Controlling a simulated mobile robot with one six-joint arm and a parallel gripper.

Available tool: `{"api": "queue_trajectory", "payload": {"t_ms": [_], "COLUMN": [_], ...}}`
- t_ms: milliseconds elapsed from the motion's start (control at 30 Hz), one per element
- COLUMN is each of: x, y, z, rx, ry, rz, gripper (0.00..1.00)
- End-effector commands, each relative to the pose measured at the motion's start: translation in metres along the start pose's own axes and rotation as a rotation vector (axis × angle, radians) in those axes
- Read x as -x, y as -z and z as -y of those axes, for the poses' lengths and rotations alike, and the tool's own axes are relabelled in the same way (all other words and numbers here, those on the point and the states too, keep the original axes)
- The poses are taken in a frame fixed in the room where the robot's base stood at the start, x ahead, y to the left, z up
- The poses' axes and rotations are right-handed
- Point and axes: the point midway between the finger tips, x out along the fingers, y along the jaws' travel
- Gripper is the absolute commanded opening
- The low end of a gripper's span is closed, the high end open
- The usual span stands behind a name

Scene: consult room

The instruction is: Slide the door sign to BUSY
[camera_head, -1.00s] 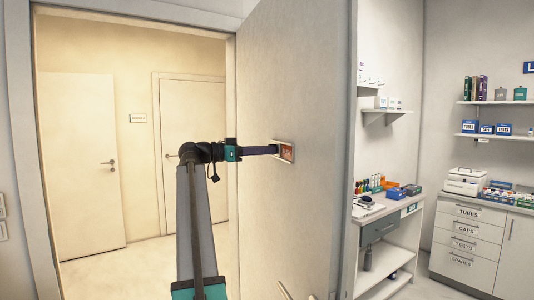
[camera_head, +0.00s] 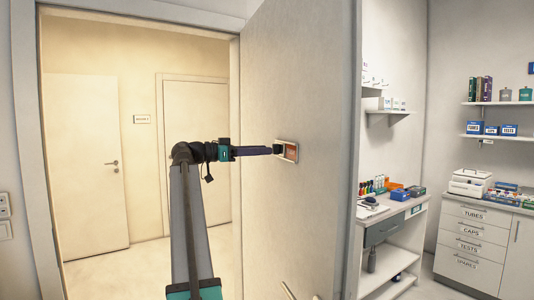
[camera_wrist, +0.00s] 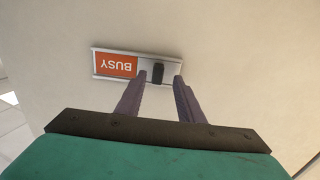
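The door sign (camera_head: 287,151) is a pale framed slider on the face of the open door. In the wrist view it appears upside down, with an orange panel reading BUSY (camera_wrist: 117,66) uncovered. Its dark slider knob (camera_wrist: 158,72) sits beside the panel, towards the other end of the frame. In the head view the knob (camera_head: 278,149) shows at the sign's left end. My gripper (camera_wrist: 160,79) is open, its two fingers apart with the knob seen between their tips. Its tips seem just short of the sign; I cannot tell whether they touch it.
The door (camera_head: 300,70) stands open beside a doorway to a hall. A door handle (camera_head: 287,290) is low on the same face. To the right are a side table (camera_head: 385,215) with small items and a drawer cabinet (camera_head: 470,240).

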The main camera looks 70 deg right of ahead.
Motion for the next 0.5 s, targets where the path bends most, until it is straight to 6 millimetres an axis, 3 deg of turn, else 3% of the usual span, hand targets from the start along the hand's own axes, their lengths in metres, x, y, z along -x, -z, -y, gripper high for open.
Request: {"api": "queue_trajectory", "payload": {"t_ms": [500], "x": [0.083], "y": [-0.001], "z": [0.0], "rx": [-0.002], "ry": [0.003], "rz": [0.0], "gripper": [0.34]}}
